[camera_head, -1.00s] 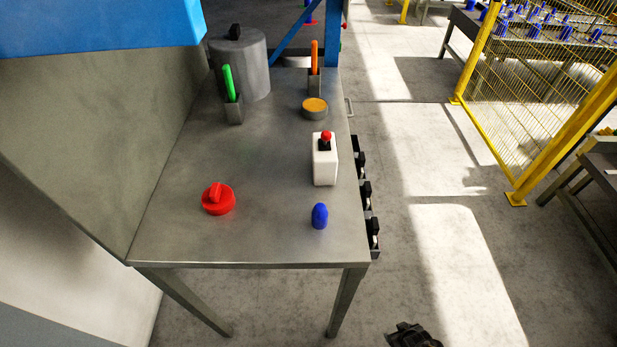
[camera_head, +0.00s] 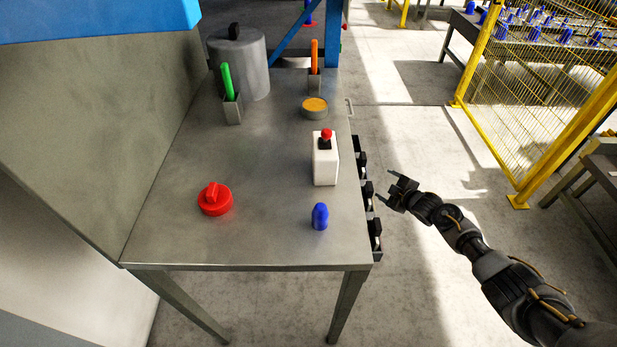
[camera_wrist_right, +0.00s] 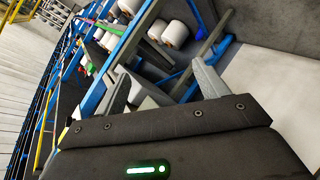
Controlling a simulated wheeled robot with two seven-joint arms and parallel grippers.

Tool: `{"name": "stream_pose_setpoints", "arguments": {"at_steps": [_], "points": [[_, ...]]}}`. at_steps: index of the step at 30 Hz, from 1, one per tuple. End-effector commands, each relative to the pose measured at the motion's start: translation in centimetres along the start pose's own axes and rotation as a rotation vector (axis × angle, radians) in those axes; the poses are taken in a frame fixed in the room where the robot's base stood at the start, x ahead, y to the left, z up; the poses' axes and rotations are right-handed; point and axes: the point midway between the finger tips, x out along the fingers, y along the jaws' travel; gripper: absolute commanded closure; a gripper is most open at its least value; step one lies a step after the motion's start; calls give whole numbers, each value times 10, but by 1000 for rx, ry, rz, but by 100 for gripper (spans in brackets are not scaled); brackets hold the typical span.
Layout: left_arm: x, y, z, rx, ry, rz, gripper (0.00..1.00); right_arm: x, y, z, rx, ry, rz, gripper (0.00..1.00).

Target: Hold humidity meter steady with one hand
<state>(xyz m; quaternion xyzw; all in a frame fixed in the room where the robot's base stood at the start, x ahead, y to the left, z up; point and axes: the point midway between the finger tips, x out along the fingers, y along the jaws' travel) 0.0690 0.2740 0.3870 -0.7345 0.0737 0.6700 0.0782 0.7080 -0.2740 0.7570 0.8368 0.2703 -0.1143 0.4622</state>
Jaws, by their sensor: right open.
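A white upright box (camera_head: 325,168) with a black top and red knob stands near the right edge of the grey table (camera_head: 265,170); I cannot tell for certain that it is the humidity meter. My right gripper (camera_head: 385,187) is open and empty, off the table's right edge, to the right of the white box and apart from it. Its two spread fingers also show in the right wrist view (camera_wrist_right: 160,75), with nothing held between them. My left gripper is not in view.
On the table are a red knobbed disc (camera_head: 215,200), a blue rounded piece (camera_head: 320,217), an orange-topped round tin (camera_head: 314,107), green (camera_head: 227,82) and orange (camera_head: 315,57) handles in holders, and a grey canister (camera_head: 239,65). Black clips (camera_head: 369,195) line the right edge.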

Motion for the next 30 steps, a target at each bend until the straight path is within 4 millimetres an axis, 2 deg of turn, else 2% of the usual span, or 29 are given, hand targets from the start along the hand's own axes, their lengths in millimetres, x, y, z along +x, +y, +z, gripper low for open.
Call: {"name": "stream_pose_setpoints", "arguments": {"at_steps": [1, 6, 10, 14, 18, 21, 27, 30], "points": [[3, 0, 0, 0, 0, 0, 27, 2, 22, -18, -85, 48, 14, 27], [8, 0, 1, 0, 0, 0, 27, -4, 77, -85, -427, 217, 48, 27], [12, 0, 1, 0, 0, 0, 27, -18, 103, -136, -722, 352, 81, 27], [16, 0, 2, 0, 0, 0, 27, -41, 115, -184, -1054, 498, 125, 27], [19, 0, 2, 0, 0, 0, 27, -73, 104, -225, -1437, 681, 189, 27], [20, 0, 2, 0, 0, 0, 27, -96, 85, -242, -1666, 811, 245, 27], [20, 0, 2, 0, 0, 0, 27, -135, 34, -259, -1996, 1065, 398, 27], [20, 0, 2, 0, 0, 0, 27, -150, 17, -267, -2114, 1162, 511, 27]]}}
